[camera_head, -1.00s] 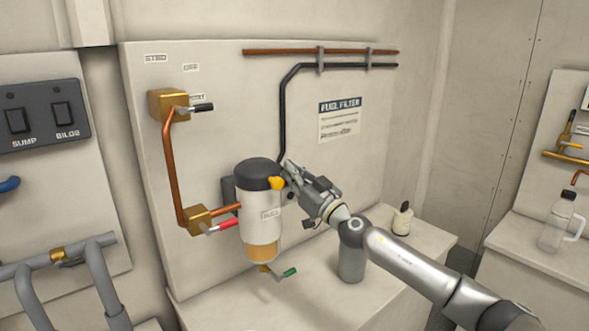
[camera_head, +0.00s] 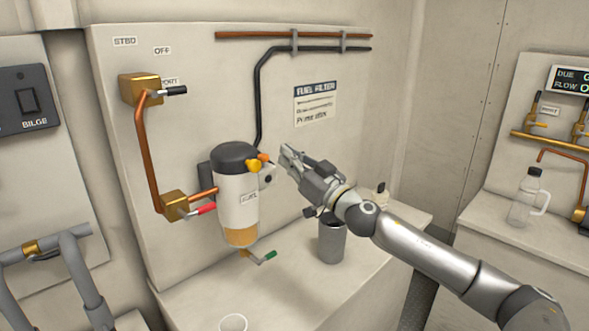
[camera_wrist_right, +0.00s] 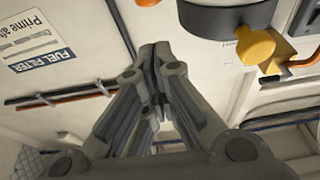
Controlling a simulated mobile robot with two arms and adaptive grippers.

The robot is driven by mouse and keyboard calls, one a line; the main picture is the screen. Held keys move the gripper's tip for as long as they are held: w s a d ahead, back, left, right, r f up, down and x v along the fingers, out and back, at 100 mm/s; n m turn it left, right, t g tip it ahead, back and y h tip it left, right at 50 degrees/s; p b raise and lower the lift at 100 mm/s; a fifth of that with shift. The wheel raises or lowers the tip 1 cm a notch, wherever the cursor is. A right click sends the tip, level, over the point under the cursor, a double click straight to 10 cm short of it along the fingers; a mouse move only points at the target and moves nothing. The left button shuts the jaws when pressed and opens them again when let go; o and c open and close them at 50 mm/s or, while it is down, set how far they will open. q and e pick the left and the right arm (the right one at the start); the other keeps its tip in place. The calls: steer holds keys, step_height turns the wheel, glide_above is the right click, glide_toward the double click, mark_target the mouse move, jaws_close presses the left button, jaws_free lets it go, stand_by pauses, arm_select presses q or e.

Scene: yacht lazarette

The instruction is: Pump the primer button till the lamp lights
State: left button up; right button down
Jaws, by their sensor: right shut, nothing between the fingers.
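The fuel filter (camera_head: 238,195) has a dark cap, a white body and an amber bowl, and stands at the panel. It carries a yellow knob (camera_head: 254,164), a small orange piece (camera_head: 264,157) and a pale block with a dark round spot (camera_head: 268,178); which is the primer button or lamp I cannot tell. The yellow knob also shows in the right wrist view (camera_wrist_right: 257,47), beside the dark cap (camera_wrist_right: 228,14). My right gripper (camera_head: 286,154) is shut and empty, just right of these fittings and apart from them. My left gripper is out of view.
A red-handled valve (camera_head: 205,209) is left of the filter, and a green-handled drain (camera_head: 267,258) is below. A grey can (camera_head: 332,241) stands on the bench under my right arm. A white cup (camera_head: 233,323) is at the front. A clear jug (camera_head: 526,200) stands far right.

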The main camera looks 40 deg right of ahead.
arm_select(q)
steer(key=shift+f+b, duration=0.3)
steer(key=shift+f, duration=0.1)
arm_select(e)
steer(key=shift+v, duration=0.95)
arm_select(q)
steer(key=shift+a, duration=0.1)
arm_select(e)
steer(key=shift+r, duration=0.1)
